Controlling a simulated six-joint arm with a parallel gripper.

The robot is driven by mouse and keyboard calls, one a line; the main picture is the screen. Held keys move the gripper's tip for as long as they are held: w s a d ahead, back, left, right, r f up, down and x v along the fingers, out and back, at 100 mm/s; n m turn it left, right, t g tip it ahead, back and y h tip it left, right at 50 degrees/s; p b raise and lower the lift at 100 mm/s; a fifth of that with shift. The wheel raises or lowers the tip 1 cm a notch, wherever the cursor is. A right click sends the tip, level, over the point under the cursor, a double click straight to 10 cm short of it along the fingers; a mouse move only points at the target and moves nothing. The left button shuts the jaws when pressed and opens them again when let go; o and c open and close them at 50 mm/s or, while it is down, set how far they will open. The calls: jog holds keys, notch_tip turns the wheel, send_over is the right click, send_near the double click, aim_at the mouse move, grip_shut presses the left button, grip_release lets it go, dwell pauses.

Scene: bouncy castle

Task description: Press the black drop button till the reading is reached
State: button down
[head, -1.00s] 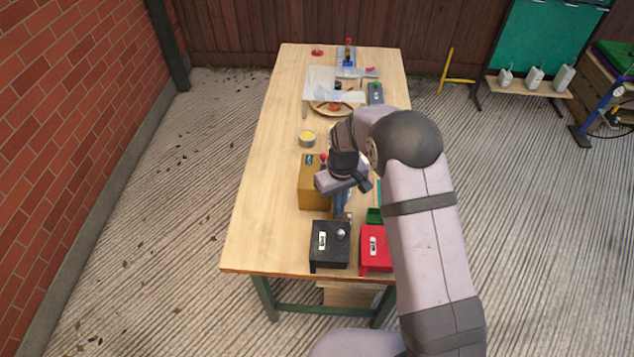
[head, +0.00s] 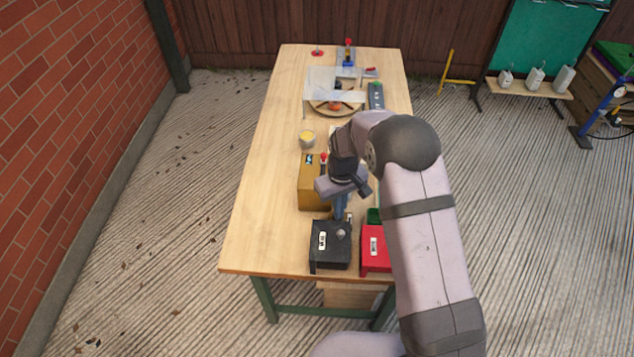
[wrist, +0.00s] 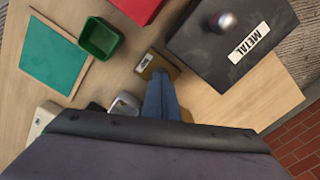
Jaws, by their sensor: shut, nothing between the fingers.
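My gripper (head: 341,217) is shut and empty, pointing down just behind a black box (head: 322,258) in the head view. In the wrist view its blue fingers (wrist: 160,78) reach a small brown block with a pale label (wrist: 149,62); I cannot tell whether they touch it. The black box (wrist: 205,55) there carries a METAL label and a round silver knob (wrist: 226,21). I cannot make out a black drop button or a reading for certain; the arm and fingers hide part of this area.
A red box (head: 374,262) stands right of the black box. A yellow-brown box with a red knob (head: 311,190) stands behind, left of my gripper. A green bin (wrist: 100,38) and teal mat (wrist: 53,57) lie nearby. A yellow-topped cup (head: 307,139) stands farther back. The table's left side is clear.

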jog(key=shift+r+p, duration=2.1)
jog(key=shift+r, duration=0.65)
notch_tip(320, 180, up, 4)
jog(key=p, duration=0.3)
jog(key=shift+f+p, duration=0.2)
jog(key=shift+p, duration=0.1)
jog(key=shift+f, duration=0.1)
jog(key=shift+f+b, duration=2.4)
jog(key=shift+f, duration=0.85)
